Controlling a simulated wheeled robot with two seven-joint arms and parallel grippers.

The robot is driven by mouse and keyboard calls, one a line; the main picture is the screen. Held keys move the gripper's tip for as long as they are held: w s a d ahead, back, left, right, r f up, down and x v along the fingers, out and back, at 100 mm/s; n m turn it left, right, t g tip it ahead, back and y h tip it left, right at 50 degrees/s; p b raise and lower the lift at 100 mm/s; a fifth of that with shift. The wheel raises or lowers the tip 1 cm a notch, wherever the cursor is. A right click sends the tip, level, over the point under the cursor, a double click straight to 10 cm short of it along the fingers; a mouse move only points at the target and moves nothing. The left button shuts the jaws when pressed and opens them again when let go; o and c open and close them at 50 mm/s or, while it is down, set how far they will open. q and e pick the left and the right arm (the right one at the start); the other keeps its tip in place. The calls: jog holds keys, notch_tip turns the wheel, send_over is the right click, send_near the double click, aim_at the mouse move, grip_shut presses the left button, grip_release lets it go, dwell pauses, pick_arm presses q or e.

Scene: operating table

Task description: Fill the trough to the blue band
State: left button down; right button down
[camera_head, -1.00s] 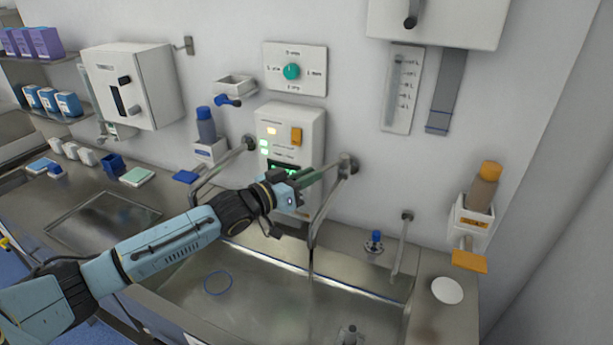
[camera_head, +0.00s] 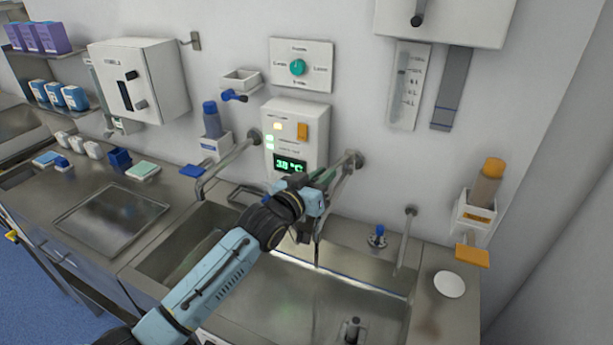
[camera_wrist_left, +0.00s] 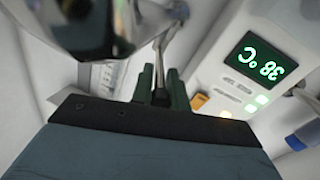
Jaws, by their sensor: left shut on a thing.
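The steel trough (camera_head: 350,300) is a sunken basin in the counter; its floor is bare grey, and I cannot make out a water level or blue band on its walls. A bent steel spout (camera_head: 340,186) comes from the wall above it. A thin dark streak below the spout may be water; I cannot tell. My left gripper (camera_head: 325,178) is at the spout, its green fingers shut on a slim grey metal part, apparently the spout; they also show in the left wrist view (camera_wrist_left: 161,88). My left wrist hides part of the spout. My right gripper is not in view.
A wall panel (camera_head: 296,120) shows 38 °C, also in the left wrist view (camera_wrist_left: 262,63). A green dial (camera_head: 298,67) is above it. A second spout (camera_head: 225,168) is left. A drain fitting (camera_head: 352,330), blue-capped fitting (camera_head: 378,237) and orange-capped bottle (camera_head: 487,180) stand right.

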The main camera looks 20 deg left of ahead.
pick_arm(q)
jog(key=shift+d+f, duration=0.1)
jog(key=shift+f, duration=0.05)
jog(key=c, duration=1.5)
grip_release()
jog(key=b+v, duration=0.1)
jog(key=v, duration=1.2)
jog(key=shift+s, duration=0.25)
